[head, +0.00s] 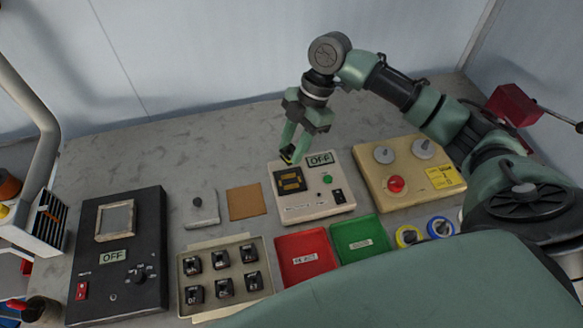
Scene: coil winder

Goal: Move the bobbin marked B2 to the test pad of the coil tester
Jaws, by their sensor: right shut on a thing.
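My right gripper (291,147) points down above the back left of the cream coil tester (318,204). It is shut on a small dark thing with a yellowish part, which looks like a bobbin (287,154); its mark cannot be read. The test pad (291,180) is a black square with gold contacts on the tester's left half. The held piece appears just behind and above it, apart from the contacts. The tester's display (320,159) reads OFF. A beige tray (235,292) holds several dark bobbins with white labels, too small to read surely. My left gripper is not in view.
Red (306,244) and green (374,246) trays lie in front of the tester. A yellowish box with knobs (382,174) stands to its right. A black panel (120,215) reading OFF, a grey block (201,210) and a brown mat (246,202) are to the left.

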